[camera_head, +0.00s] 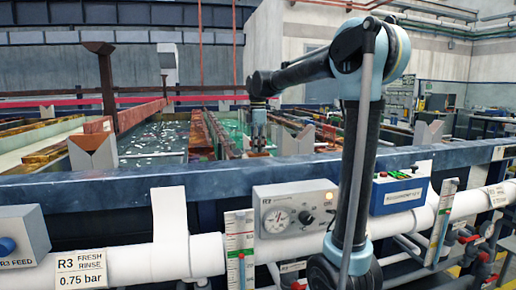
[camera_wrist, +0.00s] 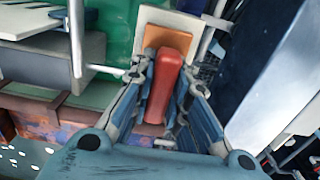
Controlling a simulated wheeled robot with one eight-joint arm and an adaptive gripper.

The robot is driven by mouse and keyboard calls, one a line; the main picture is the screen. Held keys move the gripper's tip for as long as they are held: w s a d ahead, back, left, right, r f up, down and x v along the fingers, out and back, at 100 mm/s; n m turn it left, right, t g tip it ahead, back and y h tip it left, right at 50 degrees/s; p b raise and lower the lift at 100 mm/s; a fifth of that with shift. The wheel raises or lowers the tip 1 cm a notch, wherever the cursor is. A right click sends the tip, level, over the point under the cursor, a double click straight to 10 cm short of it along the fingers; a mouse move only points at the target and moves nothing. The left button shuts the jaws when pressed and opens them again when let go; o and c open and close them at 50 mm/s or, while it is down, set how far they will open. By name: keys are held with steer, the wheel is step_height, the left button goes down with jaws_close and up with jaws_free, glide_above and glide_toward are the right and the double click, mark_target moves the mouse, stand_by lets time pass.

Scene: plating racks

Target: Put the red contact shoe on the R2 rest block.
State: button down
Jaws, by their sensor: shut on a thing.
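The red contact shoe (camera_wrist: 162,88) is a long rounded red piece between the two fingers of my gripper (camera_wrist: 165,74) in the wrist view. My gripper is shut on it. Just beyond the shoe's far end is an orange-brown pad (camera_wrist: 168,40) on a pale block (camera_wrist: 150,16); I cannot tell whether the shoe touches it. In the head view my gripper (camera_head: 258,128) points down over the far side of the front rail, and the shoe is not clear there.
A blue-grey rail (camera_head: 120,181) crosses in front. Pale V-notched blocks stand at left (camera_head: 93,152) and right (camera_head: 427,134). A green bath (camera_head: 232,128) lies behind.

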steer(key=c, duration=1.5)
jaws_free()
steer(key=shift+c, duration=0.2)
